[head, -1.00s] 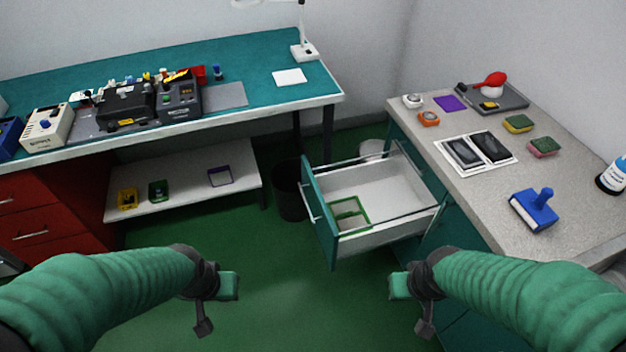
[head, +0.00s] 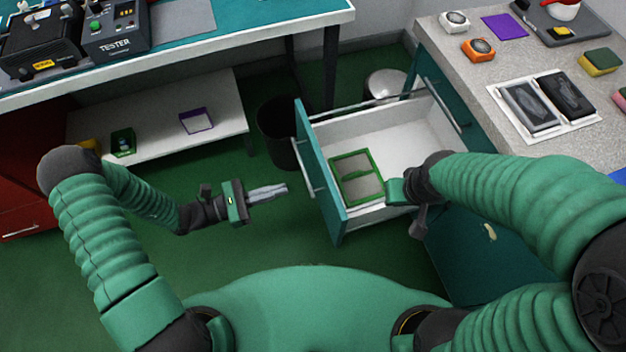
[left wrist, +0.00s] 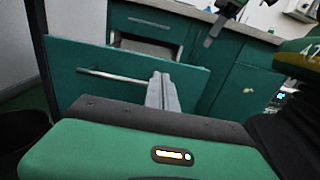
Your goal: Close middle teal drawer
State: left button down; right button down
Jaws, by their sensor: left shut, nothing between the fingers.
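The teal drawer (head: 335,215) is pulled well out of the cabinet under the grey counter, with its white inside showing. Its front panel and bar handle (head: 304,150) face left. A green-framed tray (head: 349,193) lies in it. My left gripper (head: 282,189) is shut and empty, pointing right at the drawer front, with a small gap in the head view. In the left wrist view its fingers (left wrist: 162,88) overlap the teal front (left wrist: 70,62) near the handle's right end; contact cannot be told. My right gripper (head: 393,192) appears over the drawer's near side; its fingers are not visible.
A black bin (head: 277,133) stands just left of the drawer, and a pale bin (head: 386,86) behind it. A white low shelf (head: 160,143) and the teal-topped bench (head: 250,12) lie to the left. Green floor is open before the drawer.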

aim_at(324, 176)
pick_arm(q)
jog(key=b+x, duration=0.1)
jog(key=x, duration=0.8)
jog(key=shift+w+d+f, duration=0.15)
jog(key=shift+d+f, duration=0.05)
jog(key=shift+d, duration=0.2)
jog(key=shift+w, duration=0.1)
